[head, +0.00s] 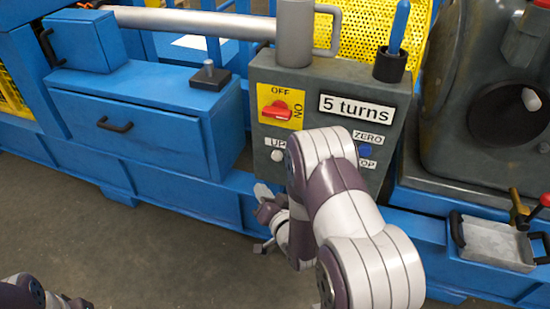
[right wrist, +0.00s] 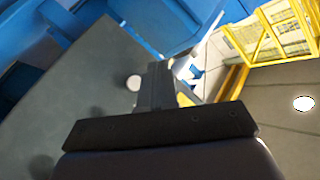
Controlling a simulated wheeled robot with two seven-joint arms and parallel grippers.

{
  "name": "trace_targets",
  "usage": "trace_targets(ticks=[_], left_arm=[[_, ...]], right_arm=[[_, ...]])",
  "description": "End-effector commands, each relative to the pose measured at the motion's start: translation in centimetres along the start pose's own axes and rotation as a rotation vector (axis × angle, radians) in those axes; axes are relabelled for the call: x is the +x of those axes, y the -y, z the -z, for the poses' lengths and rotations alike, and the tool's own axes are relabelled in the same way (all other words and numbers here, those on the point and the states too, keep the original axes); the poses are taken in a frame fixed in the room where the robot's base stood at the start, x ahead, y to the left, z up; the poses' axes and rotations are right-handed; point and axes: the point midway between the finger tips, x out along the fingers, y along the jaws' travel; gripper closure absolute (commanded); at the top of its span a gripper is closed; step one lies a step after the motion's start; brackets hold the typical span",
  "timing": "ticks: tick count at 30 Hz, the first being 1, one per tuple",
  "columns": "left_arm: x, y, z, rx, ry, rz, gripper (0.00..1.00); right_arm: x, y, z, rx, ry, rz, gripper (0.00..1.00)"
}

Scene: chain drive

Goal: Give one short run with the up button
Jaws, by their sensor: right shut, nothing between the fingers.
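The grey control box (head: 325,80) carries a white UP button (head: 277,155) at its lower left, just under its UP label. The button shows clear of my arm in the head view. My right gripper (head: 264,195) is below and left of it, beside the box's lower edge, partly hidden by its own wrist. In the right wrist view my right gripper (right wrist: 157,85) is shut and empty, and a white round button (right wrist: 133,83) shows just left of the fingertips. I cannot tell whether they touch. The display (head: 356,107) reads "5 turns".
A red switch (head: 277,109) marked OFF and ON sits above the UP button, its handle lying roughly level. A blue button (head: 364,150) is by the ZERO label; my right arm covers part of the STOP label. A blue drawer cabinet (head: 140,125) stands left, a metal tray (head: 495,243) right.

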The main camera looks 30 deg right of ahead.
Motion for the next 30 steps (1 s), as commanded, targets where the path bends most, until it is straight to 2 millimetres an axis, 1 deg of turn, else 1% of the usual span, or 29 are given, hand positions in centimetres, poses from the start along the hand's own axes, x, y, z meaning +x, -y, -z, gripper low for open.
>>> trace_targets(ticks=[5,15,18,24,30], left_arm=[[0.3,0.0,0.0,0.0,0.0,0.0,0.55],[1.4,0.0,-0.2,0.0,0.0,0.0,0.55],[1.5,0.0,-0.2,0.0,0.0,0.0,0.55],[1.6,0.0,-0.2,0.0,0.0,0.0,0.55],[1.6,0.0,-0.2,0.0,0.0,0.0,0.55]], right_arm=[[0.9,-0.6,0.6,0.0,-0.003,0.0,1.0],[4.2,-3.2,3.0,-0.002,-0.001,-0.002,1.0],[5.1,-3.7,3.6,-0.002,-0.001,-0.001,1.0],[6.0,-4.4,4.3,-0.001,0.0,-0.001,1.0],[6.1,-4.5,4.5,-0.002,0.001,-0.001,1.0]])
